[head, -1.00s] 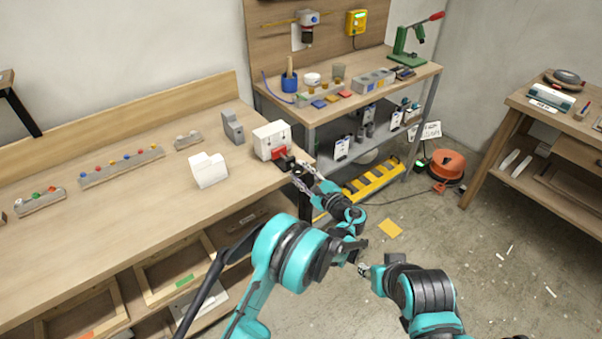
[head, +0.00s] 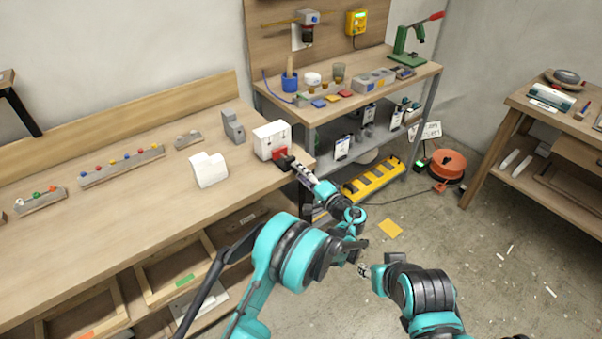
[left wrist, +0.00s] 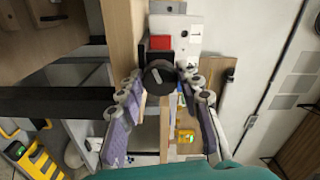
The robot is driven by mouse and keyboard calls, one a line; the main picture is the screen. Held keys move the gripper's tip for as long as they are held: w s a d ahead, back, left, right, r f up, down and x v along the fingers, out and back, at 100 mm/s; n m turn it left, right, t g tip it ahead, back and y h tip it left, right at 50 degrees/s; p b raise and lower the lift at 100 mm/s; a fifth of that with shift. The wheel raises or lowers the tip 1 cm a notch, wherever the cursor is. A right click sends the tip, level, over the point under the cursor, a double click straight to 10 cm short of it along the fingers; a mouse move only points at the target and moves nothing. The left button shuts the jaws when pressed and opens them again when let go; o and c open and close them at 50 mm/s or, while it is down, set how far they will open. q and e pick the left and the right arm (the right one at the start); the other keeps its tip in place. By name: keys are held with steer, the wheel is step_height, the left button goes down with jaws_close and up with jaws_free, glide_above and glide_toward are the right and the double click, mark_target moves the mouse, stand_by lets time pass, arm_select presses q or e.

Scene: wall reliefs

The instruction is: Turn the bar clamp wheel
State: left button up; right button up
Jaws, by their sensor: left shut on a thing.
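The bar clamp is a white block (head: 271,138) with a red part (head: 279,153) at the front right corner of the long workbench. Its dark wheel (left wrist: 159,77) faces the left wrist camera, with a light mark across its face. My left gripper (head: 292,164) reaches the clamp's front and is shut on the wheel, one finger on each side of it in the left wrist view (left wrist: 159,82). In the head view the fingers partly hide the wheel. My right gripper (head: 363,270) hangs low over the floor, away from the bench; its fingers are too small to judge.
A white block (head: 209,169) and a grey block (head: 233,127) stand left of the clamp on the workbench (head: 120,210). An orange reel (head: 448,164) lies on open floor to the right.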

arm_select(q)
steer(key=shift+n, duration=1.2)
steer(key=o, duration=1.2)
steer(key=shift+w, duration=0.1)
steer(key=shift+c, duration=0.2)
